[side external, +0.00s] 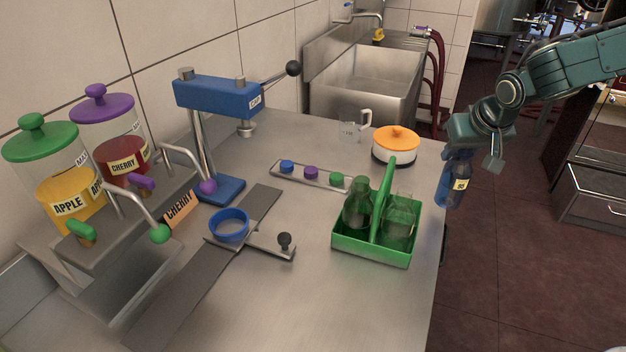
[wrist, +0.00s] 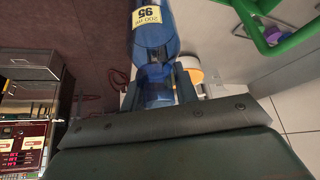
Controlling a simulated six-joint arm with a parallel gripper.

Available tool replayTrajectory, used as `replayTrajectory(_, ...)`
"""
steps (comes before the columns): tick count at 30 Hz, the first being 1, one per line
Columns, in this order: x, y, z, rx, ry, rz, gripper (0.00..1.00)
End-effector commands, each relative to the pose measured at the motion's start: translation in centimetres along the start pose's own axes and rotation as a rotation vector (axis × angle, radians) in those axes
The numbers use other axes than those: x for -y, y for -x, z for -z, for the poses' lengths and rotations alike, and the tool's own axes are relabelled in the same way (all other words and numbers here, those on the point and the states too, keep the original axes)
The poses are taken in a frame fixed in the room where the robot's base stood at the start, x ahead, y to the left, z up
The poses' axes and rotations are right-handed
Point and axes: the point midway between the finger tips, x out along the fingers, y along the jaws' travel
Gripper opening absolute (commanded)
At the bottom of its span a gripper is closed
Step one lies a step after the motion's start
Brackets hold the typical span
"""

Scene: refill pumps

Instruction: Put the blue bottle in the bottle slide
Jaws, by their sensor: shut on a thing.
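The blue bottle (side external: 452,190) with a yellow label hangs upright from my gripper (side external: 460,152), just beyond the right edge of the table. In the wrist view the jaws (wrist: 157,88) are shut around the neck of the blue bottle (wrist: 154,38). The bottle slide (side external: 229,237) has a blue ring holder and a black-knobbed handle, and sits on a dark rail (side external: 176,298) at the left middle of the table. The ring looks empty. My gripper is far to the right of the slide.
A blue lever press (side external: 218,97) and juice dispensers (side external: 60,188) stand left. The front table is clear.

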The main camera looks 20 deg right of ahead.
Motion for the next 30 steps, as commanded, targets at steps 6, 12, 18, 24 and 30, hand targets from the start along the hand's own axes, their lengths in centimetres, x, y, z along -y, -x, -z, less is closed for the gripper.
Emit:
replayTrajectory(6, 1.8, 1.9, 1.8, -0.004, -0.028, -0.014, 0.00)
replayTrajectory(12, 4.3, 4.9, 4.0, -0.003, -0.073, -0.038, 0.00)
replayTrajectory(18, 6.7, 8.3, 6.0, -0.001, -0.122, -0.065, 0.00)
replayTrajectory(24, 10.2, 9.5, 7.4, 0.005, -0.085, -0.047, 0.00)
replayTrajectory(30, 14.4, 9.9, 8.4, 0.008, 0.001, 0.002, 0.00)
